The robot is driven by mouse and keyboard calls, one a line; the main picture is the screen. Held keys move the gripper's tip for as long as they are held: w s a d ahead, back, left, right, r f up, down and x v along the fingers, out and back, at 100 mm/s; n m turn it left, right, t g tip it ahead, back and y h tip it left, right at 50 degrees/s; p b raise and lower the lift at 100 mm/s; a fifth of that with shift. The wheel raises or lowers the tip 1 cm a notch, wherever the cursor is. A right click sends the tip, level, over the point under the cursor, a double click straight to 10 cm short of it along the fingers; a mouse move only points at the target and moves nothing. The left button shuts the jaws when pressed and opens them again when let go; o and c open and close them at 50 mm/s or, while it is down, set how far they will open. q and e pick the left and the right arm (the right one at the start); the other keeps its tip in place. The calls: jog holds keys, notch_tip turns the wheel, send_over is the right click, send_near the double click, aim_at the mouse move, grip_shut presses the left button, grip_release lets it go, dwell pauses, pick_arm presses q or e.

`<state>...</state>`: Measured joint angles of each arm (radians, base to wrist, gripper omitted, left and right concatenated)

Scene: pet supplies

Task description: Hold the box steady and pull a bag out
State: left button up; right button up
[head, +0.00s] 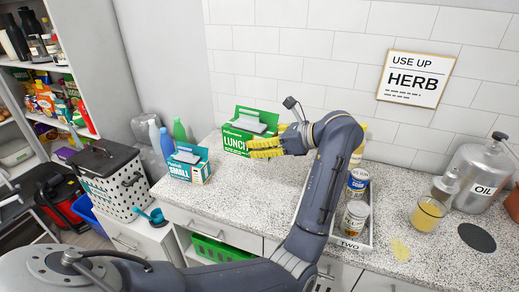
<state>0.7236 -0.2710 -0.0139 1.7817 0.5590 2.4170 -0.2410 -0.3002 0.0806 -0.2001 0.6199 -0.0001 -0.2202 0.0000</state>
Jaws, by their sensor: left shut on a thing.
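A green and white box marked LUNCH (234,140) stands upright on the speckled counter near the tiled wall, with a pale piece showing in its open top. A smaller teal and white box marked SMALL (183,171) stands to its left, also with a pale piece at its top. My left gripper (259,149) has yellow fingers and is shut on the lower right part of the LUNCH box. The fingers hide that part of the box. No bag is seen outside the boxes. My right gripper is not in view.
A glass of yellow liquid (427,214) and an OIL canister (476,175) stand at right. Bottles (180,131) and a perforated bin (112,190) are at left. The counter's front left is clear.

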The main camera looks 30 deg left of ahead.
pick_arm(q)
jog(key=shift+r, duration=0.15)
jog(key=o, duration=0.5)
jog(key=c, duration=0.9)
jog(key=shift+o, duration=0.2)
